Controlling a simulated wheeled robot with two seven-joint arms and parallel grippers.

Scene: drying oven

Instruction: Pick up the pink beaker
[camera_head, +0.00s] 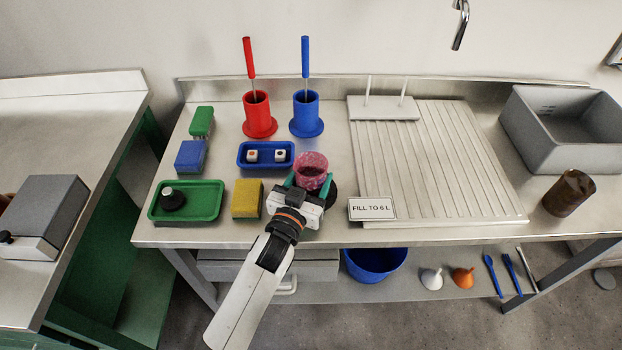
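The pink beaker (311,165) is upright near the front middle of the steel table. It is a speckled pink cup, and its lower part is partly hidden by my gripper. My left gripper (309,181) reaches in from the front, with one green finger on each side of the beaker. The fingers lie close against its sides, but I cannot tell whether they press on it. I also cannot tell whether the beaker rests on the table or is slightly raised. My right gripper is not in view.
A dark round patch or disc (331,191) lies beside the beaker. Near it are a blue tray with two cubes (267,165), a yellow sponge (247,199), a "FILL TO 6 L" sign (372,208) and a ribbed drainboard (440,160). Red (258,122) and blue (306,122) holders stand behind.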

